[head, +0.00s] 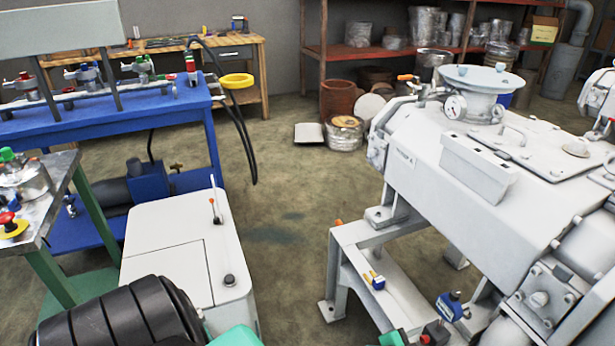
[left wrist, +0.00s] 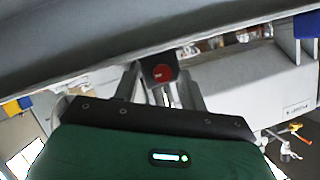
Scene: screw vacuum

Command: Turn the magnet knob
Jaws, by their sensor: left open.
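In the left wrist view a dark block with a round red face (left wrist: 162,73) shows between the fingers of my left gripper (left wrist: 160,88). It looks like a knob, but its marking is too small to read. The gripper is open, with one finger on each side of the block; I cannot tell whether they touch it. In the head view a small red and black part (head: 435,334) sits low at the machine's frame and may be the same knob.
The large pale vacuum machine (head: 430,195) stands at right on a grey frame (head: 345,270). A blue valve part (head: 449,305) is near the red and black part. A white cabinet (head: 180,250) stands at left beside a blue bench (head: 110,130). Floor between them is clear.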

